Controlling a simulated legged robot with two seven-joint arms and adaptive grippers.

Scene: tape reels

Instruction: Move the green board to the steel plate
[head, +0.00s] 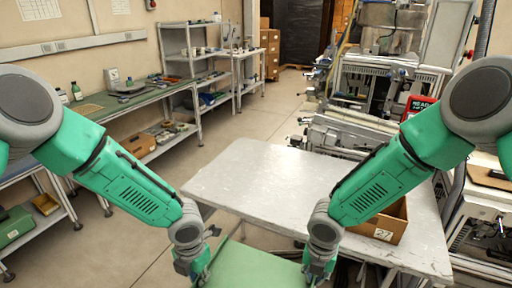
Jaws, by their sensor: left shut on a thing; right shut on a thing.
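The green board (255,268) is at the bottom middle of the head view, in front of the table's near edge, and its lower part is cut off by the frame. My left gripper (197,268) is shut on the board's left side. My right gripper (319,270) is shut on its right side. The fingertips are small and partly hidden. A pale grey worn table top (260,180) lies just beyond the board. I cannot make out a separate steel plate, and cannot tell if this top is it.
A cardboard box (388,222) marked 27 stands on the table's right part, behind my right forearm. The table's left and middle are bare. A green-topped workbench (110,104) runs along the left wall. Machinery (385,75) stands behind the table. Open floor (240,110) lies back left.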

